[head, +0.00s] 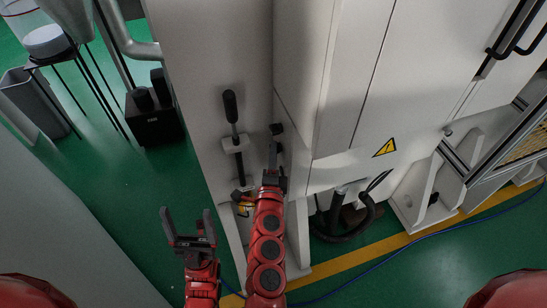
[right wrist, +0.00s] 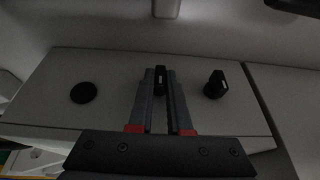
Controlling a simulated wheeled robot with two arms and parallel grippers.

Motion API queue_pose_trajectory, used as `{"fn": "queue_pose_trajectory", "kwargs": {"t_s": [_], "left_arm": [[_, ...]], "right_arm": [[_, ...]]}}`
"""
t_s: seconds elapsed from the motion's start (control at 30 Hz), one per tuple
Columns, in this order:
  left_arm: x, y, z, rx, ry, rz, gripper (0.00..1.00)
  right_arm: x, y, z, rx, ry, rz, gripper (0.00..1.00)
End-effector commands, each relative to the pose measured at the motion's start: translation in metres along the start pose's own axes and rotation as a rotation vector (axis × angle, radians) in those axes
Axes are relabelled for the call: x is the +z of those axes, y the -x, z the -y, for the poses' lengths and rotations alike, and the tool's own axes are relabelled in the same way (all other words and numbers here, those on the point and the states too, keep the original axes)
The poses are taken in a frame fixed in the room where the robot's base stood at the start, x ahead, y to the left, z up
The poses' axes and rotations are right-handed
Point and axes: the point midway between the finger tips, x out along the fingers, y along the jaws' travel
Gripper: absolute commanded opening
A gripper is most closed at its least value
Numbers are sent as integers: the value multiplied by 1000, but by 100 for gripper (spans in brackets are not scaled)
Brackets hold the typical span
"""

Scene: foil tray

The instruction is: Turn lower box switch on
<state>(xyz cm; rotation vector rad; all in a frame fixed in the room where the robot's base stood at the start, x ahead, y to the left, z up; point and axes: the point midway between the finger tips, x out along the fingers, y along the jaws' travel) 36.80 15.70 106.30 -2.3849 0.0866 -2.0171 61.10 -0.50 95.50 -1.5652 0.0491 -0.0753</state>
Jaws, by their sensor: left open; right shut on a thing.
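My right gripper (head: 273,150) reaches up against the white cabinet in the head view. In the right wrist view my right gripper (right wrist: 160,75) has its two fingers closed around a small black switch (right wrist: 160,83) on a grey box face (right wrist: 115,68). A second black switch (right wrist: 214,86) stands to its right, clear of the fingers. A flat black round button (right wrist: 84,92) is to the left. The held switch is partly hidden by the fingers, and its turn position is hard to read. My left gripper (head: 188,226) is open and empty above the green floor.
A black-handled lever (head: 231,106) sticks out of the cabinet side (head: 205,60) left of my right gripper. A black box (head: 155,125) and a stool (head: 45,42) stand at the left. The floor around my left gripper is free.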

Motion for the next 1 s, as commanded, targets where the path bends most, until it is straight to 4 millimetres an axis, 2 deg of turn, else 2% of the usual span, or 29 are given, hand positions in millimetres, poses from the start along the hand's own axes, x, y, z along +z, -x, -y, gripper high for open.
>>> {"fn": "queue_pose_trajectory", "kwargs": {"t_s": [0.2,0.23,0.37,0.4,0.77,0.87,1.0], "left_arm": [[0,-1,0,0,0,0,83],[0,-1,0,0,0,0,83],[0,-1,0,0,0,0,83],[0,-1,0,0,0,0,83],[0,-1,0,0,0,0,83],[0,0,0,0,0,0,83],[0,0,0,0,0,0,83]], "right_arm": [[1,0,0,2,-1,2,0],[1,0,0,2,-1,2,20],[1,0,0,2,-1,2,43],[1,0,0,2,-1,1,46],[1,5,0,3,-1,2,46],[2,16,-2,5,-1,5,46],[2,40,-1,4,0,6,46]]}}
